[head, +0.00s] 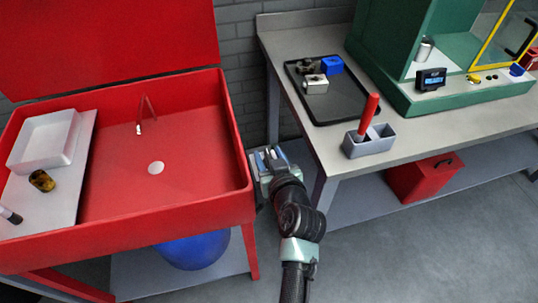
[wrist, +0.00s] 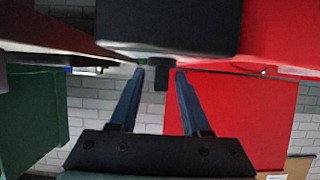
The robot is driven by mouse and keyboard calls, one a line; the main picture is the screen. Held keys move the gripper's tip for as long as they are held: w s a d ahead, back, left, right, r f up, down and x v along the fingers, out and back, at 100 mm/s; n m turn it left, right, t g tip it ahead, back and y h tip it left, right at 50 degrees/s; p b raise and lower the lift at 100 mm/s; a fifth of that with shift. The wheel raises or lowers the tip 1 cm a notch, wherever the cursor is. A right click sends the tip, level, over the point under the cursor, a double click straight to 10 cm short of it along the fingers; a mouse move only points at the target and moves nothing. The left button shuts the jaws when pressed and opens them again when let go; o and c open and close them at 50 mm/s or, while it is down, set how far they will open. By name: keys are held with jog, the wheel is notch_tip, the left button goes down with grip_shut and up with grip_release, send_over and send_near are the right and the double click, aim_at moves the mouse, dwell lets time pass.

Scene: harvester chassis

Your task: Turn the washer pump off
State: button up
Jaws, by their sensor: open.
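The red parts washer (head: 165,115) stands at the left of the head view, and its red body also shows at the right of the wrist view (wrist: 225,115). In the wrist view a black box (wrist: 170,25) juts in at the top, beside the washer. A short dark lever (wrist: 161,77) sticks out from it, with a small green spot (wrist: 148,62) beside it. My gripper (wrist: 159,75) is open, with one finger on each side of the lever; whether either touches it I cannot tell. In the head view my gripper (head: 266,157) is at the washer's right side and hides the box.
A grey workbench (head: 295,50) stands close on the right, leaving a narrow gap around my arm. On it are a black tray (head: 345,98), a grey holder (head: 378,146) with a red-handled tool and a green machine (head: 440,98). A red box (head: 415,180) sits on its lower shelf.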

jog(key=v, duration=1.3)
